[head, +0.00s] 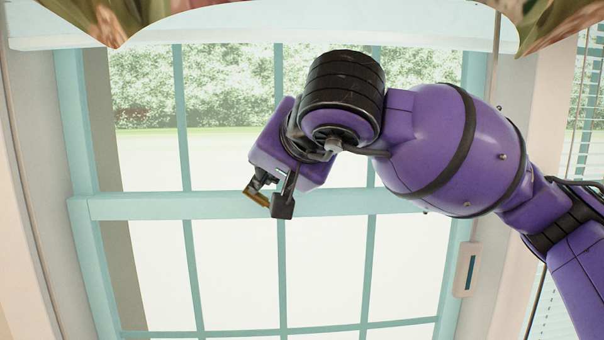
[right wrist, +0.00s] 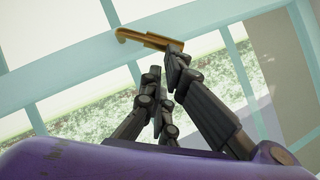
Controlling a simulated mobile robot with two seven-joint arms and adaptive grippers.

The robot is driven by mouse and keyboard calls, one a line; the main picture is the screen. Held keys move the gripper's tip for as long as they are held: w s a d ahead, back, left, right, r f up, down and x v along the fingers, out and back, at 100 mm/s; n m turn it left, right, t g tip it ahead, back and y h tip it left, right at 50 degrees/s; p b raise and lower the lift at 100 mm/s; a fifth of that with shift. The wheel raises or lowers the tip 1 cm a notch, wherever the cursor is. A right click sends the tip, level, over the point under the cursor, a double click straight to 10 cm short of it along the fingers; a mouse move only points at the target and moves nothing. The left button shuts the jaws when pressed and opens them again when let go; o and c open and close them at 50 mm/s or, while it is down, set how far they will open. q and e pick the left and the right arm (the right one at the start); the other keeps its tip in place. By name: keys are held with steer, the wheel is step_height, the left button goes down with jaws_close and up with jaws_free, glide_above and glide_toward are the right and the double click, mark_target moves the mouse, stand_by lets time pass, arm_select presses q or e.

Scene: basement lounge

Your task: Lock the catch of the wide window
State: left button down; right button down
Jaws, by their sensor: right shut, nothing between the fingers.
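The wide window's pale teal frame (head: 400,204) fills much of the head view, with its meeting rail running across the middle. The brass catch (head: 257,196) is at this rail, partly hidden by my gripper. In the right wrist view the catch (right wrist: 150,40) shows as a golden lever with a bent end at the left. My right gripper (head: 273,197) is shut and empty, right beside the catch. In the wrist view its dark fingers (right wrist: 165,68) reach up to the catch's right end; I cannot tell whether they touch. My left gripper is not in view.
A patterned valance (head: 80,15) hangs across the top. A small pale wall plate with a dark slot (head: 467,270) is on the right side of the frame. Blinds (head: 585,110) cover another window at far right. The space left of my gripper is clear.

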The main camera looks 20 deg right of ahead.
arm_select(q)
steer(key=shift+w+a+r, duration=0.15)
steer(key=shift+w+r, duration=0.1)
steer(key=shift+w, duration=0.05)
arm_select(e)
steer(key=shift+w+a+f, duration=0.15)
steer(key=shift+a, duration=0.3)
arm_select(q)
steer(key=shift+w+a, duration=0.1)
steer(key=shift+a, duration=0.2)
arm_select(e)
steer(key=shift+w+a+f, duration=0.2)
steer(key=shift+a+f, duration=0.15)
steer(key=shift+a, duration=0.3)
stand_by(0.4)
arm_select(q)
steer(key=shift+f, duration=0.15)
arm_select(e)
steer(key=shift+d+f, duration=0.1)
steer(key=shift+d, duration=0.05)
stand_by(0.5)
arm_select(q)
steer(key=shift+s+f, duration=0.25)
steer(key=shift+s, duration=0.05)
arm_select(e)
steer(key=shift+s+d+f, duration=0.25)
steer(key=shift+d+f, duration=0.05)
steer(key=shift+d, duration=0.3)
